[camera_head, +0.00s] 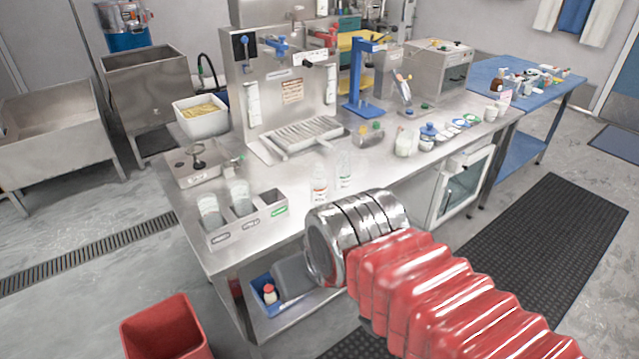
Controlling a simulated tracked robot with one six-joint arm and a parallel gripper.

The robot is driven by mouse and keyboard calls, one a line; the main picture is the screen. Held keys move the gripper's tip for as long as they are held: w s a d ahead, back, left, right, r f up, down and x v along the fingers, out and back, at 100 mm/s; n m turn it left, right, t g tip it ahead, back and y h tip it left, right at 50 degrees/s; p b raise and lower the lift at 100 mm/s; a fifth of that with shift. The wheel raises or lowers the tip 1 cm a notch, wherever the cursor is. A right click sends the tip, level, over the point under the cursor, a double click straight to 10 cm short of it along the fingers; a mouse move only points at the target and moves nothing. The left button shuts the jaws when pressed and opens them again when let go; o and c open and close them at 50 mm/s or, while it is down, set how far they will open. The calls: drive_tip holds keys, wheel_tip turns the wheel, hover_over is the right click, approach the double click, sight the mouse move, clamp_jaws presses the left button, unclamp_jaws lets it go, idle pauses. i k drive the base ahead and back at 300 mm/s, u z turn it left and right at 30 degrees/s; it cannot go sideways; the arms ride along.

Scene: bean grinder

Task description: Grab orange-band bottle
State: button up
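A small clear bottle with an orange-red band (319,186) stands upright on the steel bench (385,190), near its front edge and left of the middle. A second clear bottle (344,168) with a greenish mark stands just behind it to the right. My arm, with red bellows and a shiny metal section, reaches in from the lower right; its metal end is in front of the bench edge, below the bottles in the picture. No gripper fingers can be made out, so I cannot see whether anything is held.
A steel rack (243,222) with clear cups stands left of the bottles. Behind them are a slatted drip tray (300,135) and a blue press stand (365,80). Small jars (407,142) stand to the right. A red bin (165,330) is on the floor at lower left.

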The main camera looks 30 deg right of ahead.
sight(318, 181)
drive_tip(key=i, duration=0.85)
drive_tip(key=u, duration=0.05)
